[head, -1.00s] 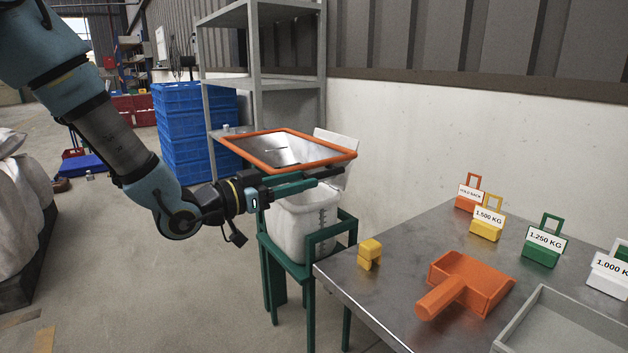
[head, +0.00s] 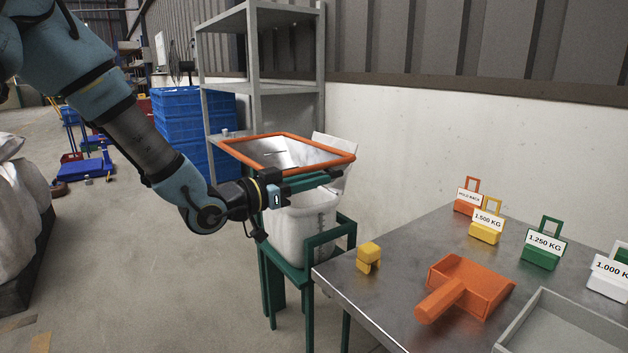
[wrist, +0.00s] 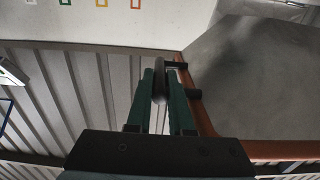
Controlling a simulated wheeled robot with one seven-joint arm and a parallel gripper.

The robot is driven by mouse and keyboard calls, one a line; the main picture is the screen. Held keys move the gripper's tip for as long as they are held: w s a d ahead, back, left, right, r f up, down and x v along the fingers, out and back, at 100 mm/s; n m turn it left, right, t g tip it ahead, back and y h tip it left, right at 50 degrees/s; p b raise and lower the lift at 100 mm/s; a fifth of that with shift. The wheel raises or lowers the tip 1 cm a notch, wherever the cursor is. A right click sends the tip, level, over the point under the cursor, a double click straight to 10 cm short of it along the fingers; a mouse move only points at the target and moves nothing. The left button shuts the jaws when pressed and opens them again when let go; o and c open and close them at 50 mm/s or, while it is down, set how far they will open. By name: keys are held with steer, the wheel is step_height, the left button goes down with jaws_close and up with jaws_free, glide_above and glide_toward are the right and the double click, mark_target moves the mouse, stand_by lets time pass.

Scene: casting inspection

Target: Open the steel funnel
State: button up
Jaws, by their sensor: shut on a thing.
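The steel funnel (head: 268,152) has a grey inside and an orange rim, and shows above a white bin-like container in the head view. Its orange rim (wrist: 198,105) and grey inside also show at the right of the wrist view. My gripper (head: 338,175) lies along the near side of the rim, in front of the funnel. In the wrist view, its two green fingers (wrist: 161,82) are closed around a dark bar, the funnel's handle (wrist: 160,80), which stands beside the rim on dark mounts. The fingers largely hide the handle in the head view.
A green stand (head: 318,238) holds the white container (head: 300,225) below the funnel. A steel table (head: 400,255) at the right bears an orange scoop (head: 470,285), yellow blocks (head: 368,255), tagged weights and a grey tray (head: 560,325). Grey shelves (head: 258,50) and blue crates (head: 190,115) stand behind.

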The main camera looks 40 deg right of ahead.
jaws_close()
stand_by(0.8)
steer(key=shift+r, duration=0.1)
